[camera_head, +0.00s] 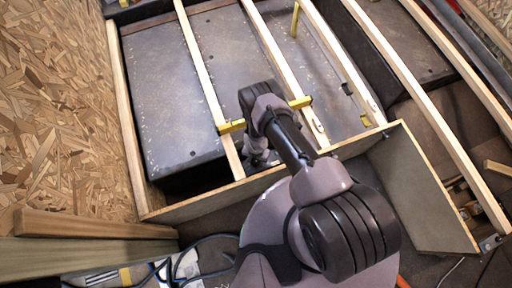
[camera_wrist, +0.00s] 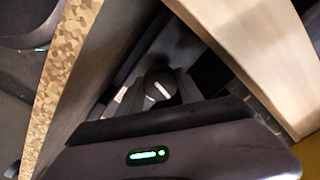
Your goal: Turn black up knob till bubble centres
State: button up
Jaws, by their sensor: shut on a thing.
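A black knob (camera_wrist: 161,84) with a white line across its face shows in the middle of the wrist view. My gripper (camera_wrist: 158,96) is shut on it, its dark fingers on either side. In the head view my arm covers the knob, and only part of my gripper (camera_head: 258,156) shows below the arm, between two slats. A yellow piece (camera_head: 231,126) lies on one slat left of my arm, and another yellow piece (camera_head: 301,102) lies on a slat to its right. They may be ends of one level. I see no bubble; that stretch is hidden behind my arm.
Pale wooden slats (camera_head: 198,70) run over grey panels (camera_head: 165,90). A wooden board edge (camera_head: 195,204) crosses in front. A chipboard wall (camera_head: 60,100) stands at left. Blue cable (camera_head: 215,238) lies at lower left. An upright panel (camera_head: 420,190) stands at right.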

jog(key=m, duration=0.4)
jog(key=shift+m, duration=2.5)
jog(key=o, duration=1.4)
jog(key=shift+r, duration=0.1)
notch_tip(320, 180, up, 17)
jog(key=p, duration=1.7)
jog(key=shift+r, duration=0.1)
